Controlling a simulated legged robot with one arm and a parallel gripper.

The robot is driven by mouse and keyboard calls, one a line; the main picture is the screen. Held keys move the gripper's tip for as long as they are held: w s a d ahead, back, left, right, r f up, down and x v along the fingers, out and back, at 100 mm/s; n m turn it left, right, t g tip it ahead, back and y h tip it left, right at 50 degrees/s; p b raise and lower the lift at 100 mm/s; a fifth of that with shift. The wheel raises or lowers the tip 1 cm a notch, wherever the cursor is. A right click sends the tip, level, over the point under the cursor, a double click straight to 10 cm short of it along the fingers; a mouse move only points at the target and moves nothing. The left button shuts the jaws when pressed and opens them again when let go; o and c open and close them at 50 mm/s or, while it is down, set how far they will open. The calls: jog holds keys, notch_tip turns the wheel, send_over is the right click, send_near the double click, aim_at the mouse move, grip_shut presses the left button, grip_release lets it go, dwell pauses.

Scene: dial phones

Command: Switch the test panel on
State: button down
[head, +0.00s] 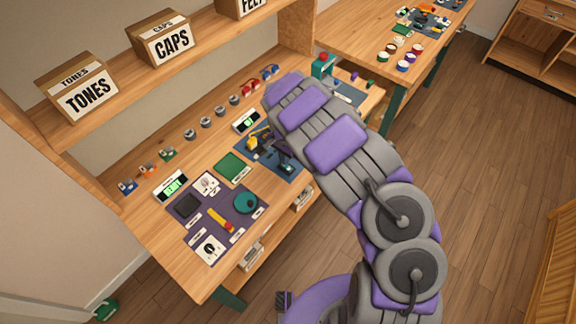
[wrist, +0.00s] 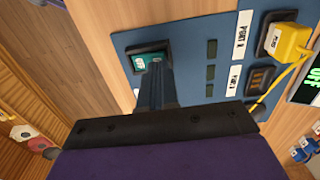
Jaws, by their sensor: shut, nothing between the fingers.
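The test panel (wrist: 185,75) is a blue board in the wrist view. Near its left end is a teal rocker switch (wrist: 141,61) in a black frame, partly covered by my fingers. My gripper (wrist: 158,68) is shut and empty, its tips over or at the switch; contact cannot be told. A small display (wrist: 312,88), cut off at the right edge, shows green letters that seem to read OFF. In the head view the blue panel (head: 282,172) lies on the workbench, partly hidden by my arm, and my gripper's tips cannot be made out.
A yellow plug (wrist: 288,42) with a yellow cable sits at one port, beside a dark socket (wrist: 260,80). On the workbench (head: 150,215), a purple mat (head: 232,225) with parts lies left of the panel. A shelf with boxes (head: 168,38) runs above the bench.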

jog(key=shift+a+f, duration=0.1)
jog(key=shift+a+f, duration=0.3)
jog(key=shift+a, duration=0.1)
jog(key=shift+d+f, duration=0.15)
jog(key=shift+d, duration=0.2)
jog(key=shift+a+r, duration=0.25)
jog(key=shift+r, duration=0.6)
jog(key=shift+d+r+p, duration=0.15)
jog(key=shift+r+p, duration=0.5)
jog(key=shift+r, duration=0.9)
jog(key=shift+r+p, duration=0.3)
jog(key=shift+r, duration=0.8)
